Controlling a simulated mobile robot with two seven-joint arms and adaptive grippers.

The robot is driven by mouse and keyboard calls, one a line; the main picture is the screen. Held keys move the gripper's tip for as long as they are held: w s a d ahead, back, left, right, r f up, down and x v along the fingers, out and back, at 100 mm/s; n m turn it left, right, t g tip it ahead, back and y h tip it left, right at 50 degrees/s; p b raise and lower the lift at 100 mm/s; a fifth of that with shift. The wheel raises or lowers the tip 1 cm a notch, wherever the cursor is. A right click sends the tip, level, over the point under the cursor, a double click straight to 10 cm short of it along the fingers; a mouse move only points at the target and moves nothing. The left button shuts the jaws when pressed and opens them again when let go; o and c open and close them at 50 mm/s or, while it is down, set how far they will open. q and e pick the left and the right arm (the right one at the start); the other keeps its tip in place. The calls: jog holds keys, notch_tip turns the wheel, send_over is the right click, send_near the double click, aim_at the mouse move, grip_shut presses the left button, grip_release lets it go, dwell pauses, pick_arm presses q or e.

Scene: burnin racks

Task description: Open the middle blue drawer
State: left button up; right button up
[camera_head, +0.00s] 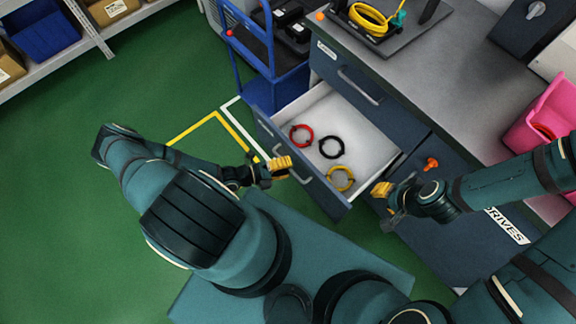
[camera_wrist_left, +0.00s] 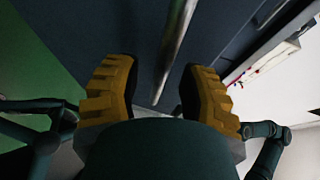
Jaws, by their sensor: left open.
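The middle blue drawer (camera_head: 325,194) is pulled well out of the dark blue cabinet in the head view, its white inside showing. A red ring (camera_head: 301,135), a black ring (camera_head: 331,147) and a yellow ring (camera_head: 341,179) lie in it. My left gripper (camera_head: 284,167) is open at the drawer's front, close to its bar handle (camera_head: 304,179). In the left wrist view the handle (camera_wrist_left: 176,40) runs between and beyond the yellow fingers (camera_wrist_left: 160,88); contact cannot be told. My right gripper (camera_head: 382,190) is right of the drawer's front corner; its jaw state is unclear.
Above the drawer is a closed drawer with a handle (camera_head: 360,86), under a grey worktop (camera_head: 450,75). A blue cart (camera_head: 270,85) stands left of the cabinet. A pink bin (camera_head: 545,115) is at right. Green floor (camera_head: 70,190) is free at left.

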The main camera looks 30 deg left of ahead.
pick_arm(q)
jog(key=v, duration=1.1)
jog(key=shift+s, duration=0.15)
